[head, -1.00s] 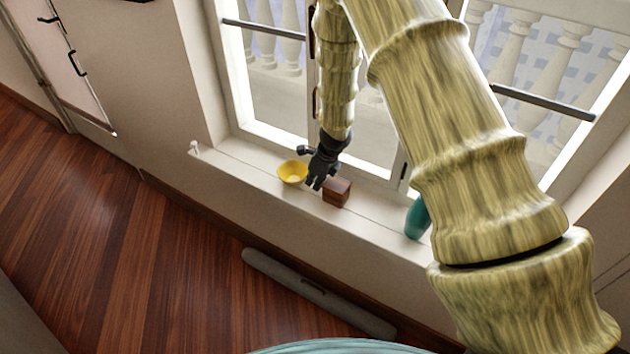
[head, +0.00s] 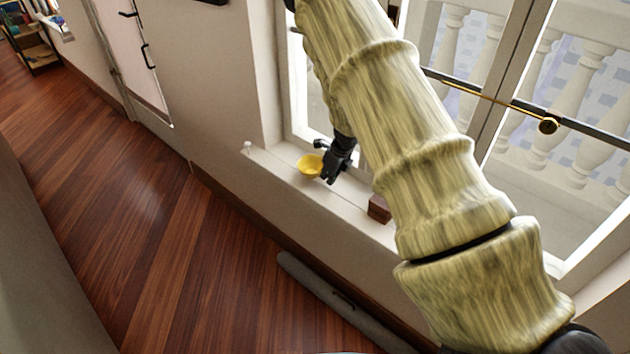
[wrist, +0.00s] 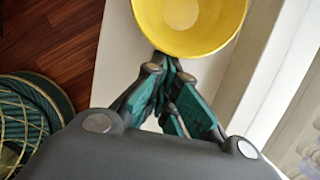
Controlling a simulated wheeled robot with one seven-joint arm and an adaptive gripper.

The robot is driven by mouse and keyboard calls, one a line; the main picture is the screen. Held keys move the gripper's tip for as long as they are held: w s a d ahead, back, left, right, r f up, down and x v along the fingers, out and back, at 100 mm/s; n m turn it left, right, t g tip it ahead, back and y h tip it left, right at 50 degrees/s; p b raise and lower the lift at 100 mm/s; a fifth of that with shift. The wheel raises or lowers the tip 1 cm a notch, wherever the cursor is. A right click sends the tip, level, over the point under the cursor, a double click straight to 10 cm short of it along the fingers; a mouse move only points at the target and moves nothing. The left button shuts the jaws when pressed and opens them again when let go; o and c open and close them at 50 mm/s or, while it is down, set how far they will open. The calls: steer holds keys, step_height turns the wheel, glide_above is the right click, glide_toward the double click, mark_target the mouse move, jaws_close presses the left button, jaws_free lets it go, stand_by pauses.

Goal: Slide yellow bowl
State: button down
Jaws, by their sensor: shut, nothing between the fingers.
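The yellow bowl (head: 310,165) sits upright on the white windowsill (head: 352,207), near its left end. In the wrist view the bowl (wrist: 190,22) is at the top, cut off by the frame edge, and looks empty. My gripper (head: 327,178) is at the bowl's right side, low over the sill. In the wrist view my gripper (wrist: 168,62) is shut and empty, with its fingertips right at the bowl's near rim. They seem to touch the bowl or come very close; I cannot tell which.
A brown wooden block (head: 379,208) stands on the sill to the right, partly behind my arm. A small white knob (head: 248,147) is at the sill's left end. A grey roll (head: 335,300) lies on the floor below. Bare sill lies left of the bowl.

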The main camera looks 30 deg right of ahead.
steer(key=shift+w, duration=0.1)
stand_by(0.3)
steer(key=shift+r, duration=0.1)
steer(key=shift+r+p, duration=0.4)
steer(key=shift+r, duration=0.05)
steer(key=p+v, duration=0.5)
steer(key=v, duration=0.4)
steer(key=shift+s+f, duration=0.15)
steer(key=shift+s, duration=0.05)
